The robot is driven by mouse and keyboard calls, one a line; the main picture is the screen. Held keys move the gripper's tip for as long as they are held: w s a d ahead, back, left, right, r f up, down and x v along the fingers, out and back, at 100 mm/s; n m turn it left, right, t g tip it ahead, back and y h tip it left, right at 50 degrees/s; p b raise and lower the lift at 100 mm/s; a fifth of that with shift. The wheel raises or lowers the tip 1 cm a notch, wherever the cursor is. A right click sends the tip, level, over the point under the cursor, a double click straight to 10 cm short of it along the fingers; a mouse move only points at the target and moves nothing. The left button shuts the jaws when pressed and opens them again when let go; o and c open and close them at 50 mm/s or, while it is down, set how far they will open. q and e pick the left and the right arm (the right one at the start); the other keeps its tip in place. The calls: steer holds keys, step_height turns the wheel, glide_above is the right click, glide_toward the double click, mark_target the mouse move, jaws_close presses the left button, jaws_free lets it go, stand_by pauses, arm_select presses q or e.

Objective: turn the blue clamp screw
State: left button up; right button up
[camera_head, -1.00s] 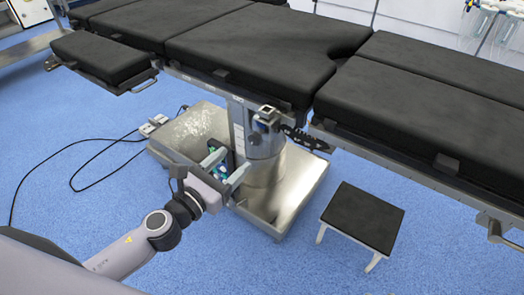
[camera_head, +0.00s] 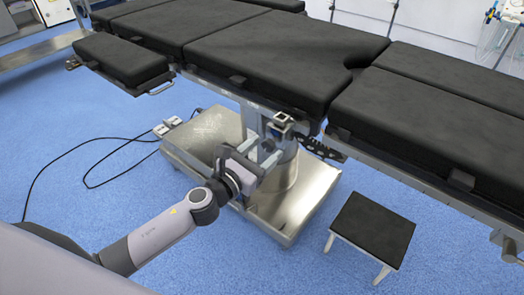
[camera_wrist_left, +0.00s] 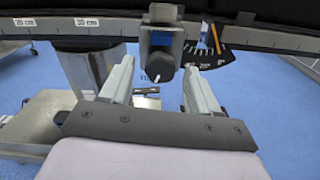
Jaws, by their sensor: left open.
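The clamp (camera_head: 281,121) sits on the side rail of the operating table (camera_head: 262,62). In the left wrist view the clamp (camera_wrist_left: 160,14) has a blue patch (camera_wrist_left: 161,39) with a dark round screw knob (camera_wrist_left: 160,66) below it. My left gripper (camera_head: 264,150) is just below and in front of the clamp in the head view. In the left wrist view the left gripper (camera_wrist_left: 158,70) is open, with its two fingers apart on either side of the knob. No contact with the knob is visible. My right gripper is not in view.
A dark angle scale (camera_wrist_left: 216,50) hangs right of the clamp. The metal table base (camera_head: 300,205) stands below. A black-topped step stool (camera_head: 372,228) is at the right. Black cables (camera_head: 85,160) lie on the blue floor at the left.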

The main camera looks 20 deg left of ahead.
arm_select(q)
steer(key=c, duration=1)
steer(key=shift+c, duration=0.2)
